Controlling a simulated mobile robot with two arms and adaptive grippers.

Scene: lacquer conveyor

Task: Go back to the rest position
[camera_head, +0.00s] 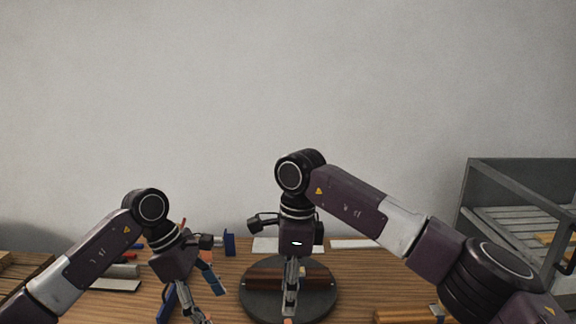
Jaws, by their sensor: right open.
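My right gripper (290,300) points down in front of the dark round plate (256,309), its fingers seen nearly edge-on. It is open, and nothing shows held in it. A brown piece (317,272) on the plate is partly hidden behind this gripper; whether they touch cannot be told. My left gripper (190,305) hangs tilted over the left part of the table, left of the plate. Its fingertips are cut off by the lower edge and overlap blue parts, so its opening is unclear.
The wooden table (228,262) carries a small blue stand (229,243), flat white pieces (355,244) at the back and a brown bar (404,316) at front right. Clutter lies at left. A grey-framed rack (505,172) stands at right. The space above the table is clear to the wall.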

